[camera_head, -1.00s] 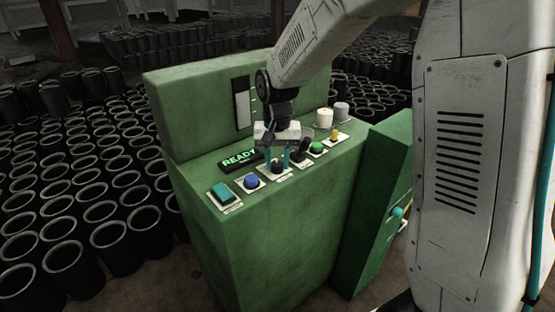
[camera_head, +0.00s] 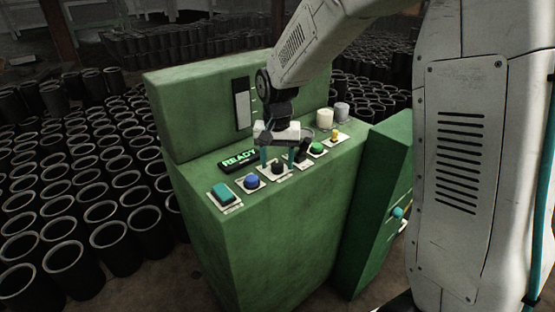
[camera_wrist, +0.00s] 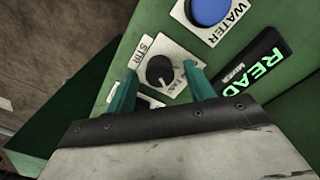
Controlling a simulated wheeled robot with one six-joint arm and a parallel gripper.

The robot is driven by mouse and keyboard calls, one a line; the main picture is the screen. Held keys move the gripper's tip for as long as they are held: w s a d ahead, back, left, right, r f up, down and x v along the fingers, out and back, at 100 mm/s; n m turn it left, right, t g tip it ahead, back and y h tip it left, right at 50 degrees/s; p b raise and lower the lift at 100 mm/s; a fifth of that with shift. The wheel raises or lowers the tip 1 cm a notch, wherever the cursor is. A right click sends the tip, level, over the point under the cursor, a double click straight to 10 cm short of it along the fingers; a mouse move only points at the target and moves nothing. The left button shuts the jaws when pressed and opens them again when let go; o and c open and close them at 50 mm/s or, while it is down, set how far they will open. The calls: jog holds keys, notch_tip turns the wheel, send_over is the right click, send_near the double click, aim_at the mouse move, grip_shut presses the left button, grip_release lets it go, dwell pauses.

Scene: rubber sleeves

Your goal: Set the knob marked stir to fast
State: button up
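The stir knob (camera_wrist: 160,72) is a round black knob on a white plate in the wrist view. The plate reads STIR on one side, with a partly covered word by one finger. A small light mark shows on the knob, but its setting is unclear. In the head view the knob (camera_head: 277,168) sits on the green console's sloped top. My gripper (camera_head: 278,157) is above it, its teal fingers apart. In the wrist view my gripper (camera_wrist: 160,87) is open, with one finger on each side of the knob, and I see no clear contact.
A blue WATER button (camera_wrist: 208,10) and a lit READY display (camera_head: 239,159) are close by. A black lever (camera_head: 303,148), green button (camera_head: 317,148) and teal switch (camera_head: 222,192) share the panel. The console's raised back (camera_head: 200,110) stands behind.

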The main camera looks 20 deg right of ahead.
aim_at(277, 164)
notch_tip(277, 164, up, 8)
jog(key=shift+f, duration=0.1)
dwell(0.4)
dwell(0.4)
jog(key=s+d+r+n, duration=0.1)
jog(key=s+r+n, duration=0.1)
jog(key=s, duration=1.3)
jog(key=s+d+r+n+t, duration=0.1)
jog(key=s+d+r+n, duration=0.1)
jog(key=s, duration=1.3)
jog(key=shift+r+n, duration=0.35)
jog(key=shift+n, duration=0.25)
